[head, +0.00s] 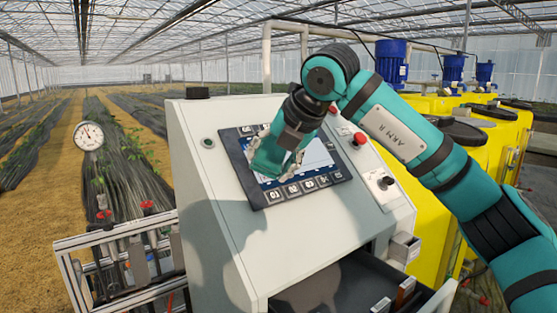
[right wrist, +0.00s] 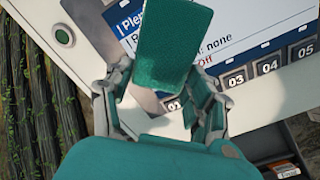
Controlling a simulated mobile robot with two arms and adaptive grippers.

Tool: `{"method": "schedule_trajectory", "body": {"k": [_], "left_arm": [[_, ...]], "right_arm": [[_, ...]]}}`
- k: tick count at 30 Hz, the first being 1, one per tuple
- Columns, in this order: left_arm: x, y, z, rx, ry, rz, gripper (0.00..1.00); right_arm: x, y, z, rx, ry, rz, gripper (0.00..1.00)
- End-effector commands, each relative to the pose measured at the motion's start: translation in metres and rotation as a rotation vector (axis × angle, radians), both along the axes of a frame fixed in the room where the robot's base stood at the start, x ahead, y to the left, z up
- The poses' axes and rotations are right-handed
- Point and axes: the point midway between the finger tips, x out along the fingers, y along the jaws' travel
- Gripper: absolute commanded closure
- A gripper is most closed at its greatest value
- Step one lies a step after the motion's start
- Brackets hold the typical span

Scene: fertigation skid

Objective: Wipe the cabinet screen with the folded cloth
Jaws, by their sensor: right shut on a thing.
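The cabinet screen (head: 319,156) is a dark-framed panel with a blue and white display and a row of numbered keys, set in the sloping front of the grey cabinet. My right gripper (head: 281,165) is in front of the screen's left and middle part and covers some of it. In the right wrist view, the gripper (right wrist: 160,108) is shut on the folded cloth (right wrist: 165,50), a flat green rectangle that sticks out beyond the fingers over the screen (right wrist: 225,30). I cannot tell whether the cloth touches the screen. My left gripper is out of view.
The grey cabinet (head: 225,220) has a red button (head: 359,139) and a knob (head: 386,183) right of the screen. An open drawer (head: 345,285) is below. A gauge (head: 89,136) and pipework stand left; yellow tanks (head: 430,220) stand right, behind my arm.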

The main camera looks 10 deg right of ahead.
Motion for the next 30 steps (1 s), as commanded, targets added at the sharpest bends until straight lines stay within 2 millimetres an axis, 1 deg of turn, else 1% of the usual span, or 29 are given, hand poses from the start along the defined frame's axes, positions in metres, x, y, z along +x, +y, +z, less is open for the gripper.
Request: {"method": "schedule_trajectory", "body": {"k": [1,6,17,30], "left_arm": [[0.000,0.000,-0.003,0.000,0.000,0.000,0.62],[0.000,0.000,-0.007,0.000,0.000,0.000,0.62],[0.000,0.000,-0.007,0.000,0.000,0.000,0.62],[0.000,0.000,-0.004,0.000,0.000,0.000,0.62]], "right_arm": [[-0.002,0.006,-0.002,-0.001,-0.002,0.004,0.74],[-0.007,0.018,-0.001,0.000,0.000,0.002,0.74],[-0.009,0.018,0.001,0.000,0.000,0.000,0.74],[-0.035,0.007,0.033,0.000,-0.003,-0.001,0.74]]}}
